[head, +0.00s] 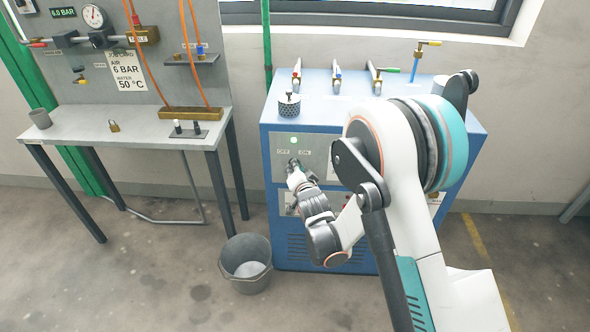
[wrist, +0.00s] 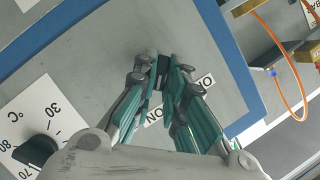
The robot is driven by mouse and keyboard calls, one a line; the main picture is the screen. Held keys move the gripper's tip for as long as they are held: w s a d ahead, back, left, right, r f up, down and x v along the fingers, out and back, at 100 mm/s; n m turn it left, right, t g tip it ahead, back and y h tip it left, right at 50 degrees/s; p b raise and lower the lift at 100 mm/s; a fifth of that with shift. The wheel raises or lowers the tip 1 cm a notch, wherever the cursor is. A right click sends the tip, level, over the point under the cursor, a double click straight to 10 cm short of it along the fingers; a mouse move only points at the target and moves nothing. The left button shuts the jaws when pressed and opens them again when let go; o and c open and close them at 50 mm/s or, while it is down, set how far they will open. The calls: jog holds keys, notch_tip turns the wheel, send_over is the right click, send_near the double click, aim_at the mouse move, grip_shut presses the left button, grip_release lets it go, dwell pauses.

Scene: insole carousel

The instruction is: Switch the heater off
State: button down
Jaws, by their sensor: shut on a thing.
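The heater is the blue cabinet (head: 385,115) with a grey front panel (head: 315,152). A pale green lamp (head: 294,140) looks lit at the top of that panel, with two small labels below it. My gripper (head: 294,164) is at the panel just below the lamp. In the wrist view my gripper (wrist: 163,72) is shut on a small dark switch (wrist: 161,73), mostly hidden between the fingertips. An ON label (wrist: 156,117) and a second, partly covered label (wrist: 206,82) lie beside the fingers. Which way the switch points cannot be told.
A temperature dial (wrist: 35,150) with a °C scale is near the gripper. Several valves and a knurled cap (head: 289,106) stand on the cabinet top. A grey bucket (head: 246,263) is on the floor at its left front. A workbench (head: 85,132) stands further left.

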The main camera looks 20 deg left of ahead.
dwell(0.3)
jog(key=shift+s+a+n+t+h, duration=0.1)
jog(key=shift+a+n+t+h, duration=0.2)
jog(key=shift+n+h, duration=1.4)
jog(key=shift+w+a+n+t+h, duration=0.15)
jog(key=shift+n+t+h, duration=0.2)
jog(key=shift+n+h, duration=1.35)
jog(key=shift+s+a+n+t+h, duration=0.3)
jog(key=shift+n+h, duration=0.4)
jog(key=shift+n, duration=2)
jog(key=shift+w+d, duration=0.1)
jog(key=shift+w, duration=0.05)
jog(key=c, duration=1.6)
grip_release()
jog(key=shift+f, duration=0.1)
jog(key=shift+c, duration=0.2)
